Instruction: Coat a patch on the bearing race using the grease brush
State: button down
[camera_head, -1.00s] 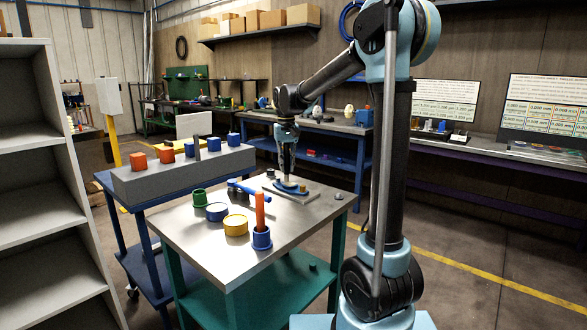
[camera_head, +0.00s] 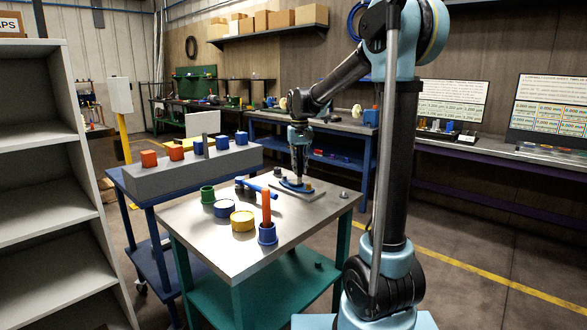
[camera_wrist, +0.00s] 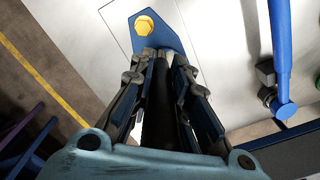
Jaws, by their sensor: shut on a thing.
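My gripper (camera_head: 299,172) points down over a pale plate (camera_head: 318,191) at the back of the steel table. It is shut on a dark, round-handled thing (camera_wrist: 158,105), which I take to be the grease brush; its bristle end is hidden. Below it on the plate is a blue flanged part (camera_head: 289,187), which I take to hold the bearing race. In the wrist view the flange (camera_wrist: 170,38) shows a yellow bolt (camera_wrist: 145,25) just past the fingertips. The race surface is hidden, and I cannot tell whether the brush touches it.
The table's front right is clear.

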jog(key=shift+s+d, duration=0.3)
jog(key=shift+s+d+r, duration=0.15)
jog(key=shift+d, duration=0.05)
jog(key=shift+a+r, duration=0.2)
jog(key=shift+r, duration=3.6)
